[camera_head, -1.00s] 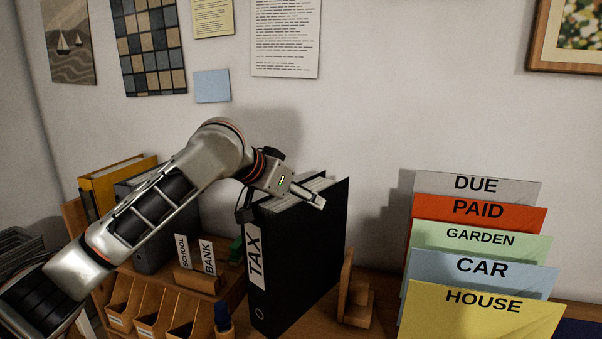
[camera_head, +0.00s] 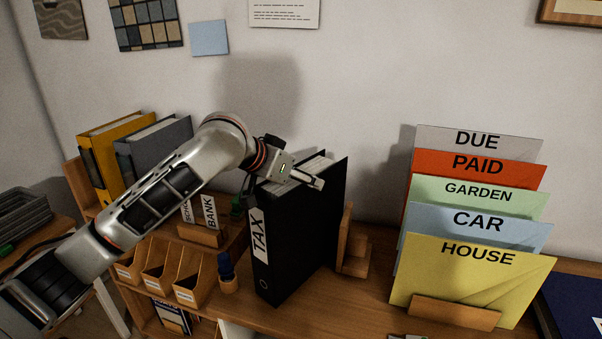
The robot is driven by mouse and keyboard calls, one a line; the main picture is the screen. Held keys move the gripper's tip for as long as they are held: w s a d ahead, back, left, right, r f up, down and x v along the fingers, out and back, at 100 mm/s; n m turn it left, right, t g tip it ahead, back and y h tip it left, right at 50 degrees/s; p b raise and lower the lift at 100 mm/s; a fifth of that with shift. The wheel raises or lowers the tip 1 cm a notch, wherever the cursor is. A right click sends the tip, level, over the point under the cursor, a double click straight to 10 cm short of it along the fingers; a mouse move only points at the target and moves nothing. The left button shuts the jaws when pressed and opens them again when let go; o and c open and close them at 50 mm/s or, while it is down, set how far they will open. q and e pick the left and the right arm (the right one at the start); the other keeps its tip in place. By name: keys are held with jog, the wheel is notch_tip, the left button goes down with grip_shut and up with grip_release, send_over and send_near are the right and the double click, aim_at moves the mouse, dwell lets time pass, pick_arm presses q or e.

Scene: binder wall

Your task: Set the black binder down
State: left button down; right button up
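The black binder (camera_head: 302,243) stands upright with its TAX label (camera_head: 259,236) on the spine facing me. My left gripper (camera_head: 283,184) reaches over its top from the left. One finger shows on the right of the top edge and the other at the left side, so it is shut on the binder. The binder's foot is at the desk top (camera_head: 355,312), left of a wooden bookend (camera_head: 354,245). I cannot tell whether it bears fully on the desk. My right gripper is out of view.
Left of the binder are a small pen cup (camera_head: 228,285), wooden bins (camera_head: 190,288) and a BANK card (camera_head: 209,213). Yellow (camera_head: 103,165) and grey (camera_head: 160,150) binders stand behind my arm. Labelled folders (camera_head: 475,262) stand at right. Front desk is mostly clear.

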pick_arm(q)
jog(key=shift+r, duration=0.2)
jog(key=c, duration=1.2)
grip_release()
jog(key=shift+f, duration=0.3)
jog(key=shift+c, duration=0.2)
jog(key=o, duration=0.3)
jog(key=shift+r, duration=0.1)
jog(key=shift+s+a+r, duration=0.15)
jog(key=shift+r, duration=0.05)
jog(key=v, duration=1.1)
jog(key=shift+s+a+r, duration=0.15)
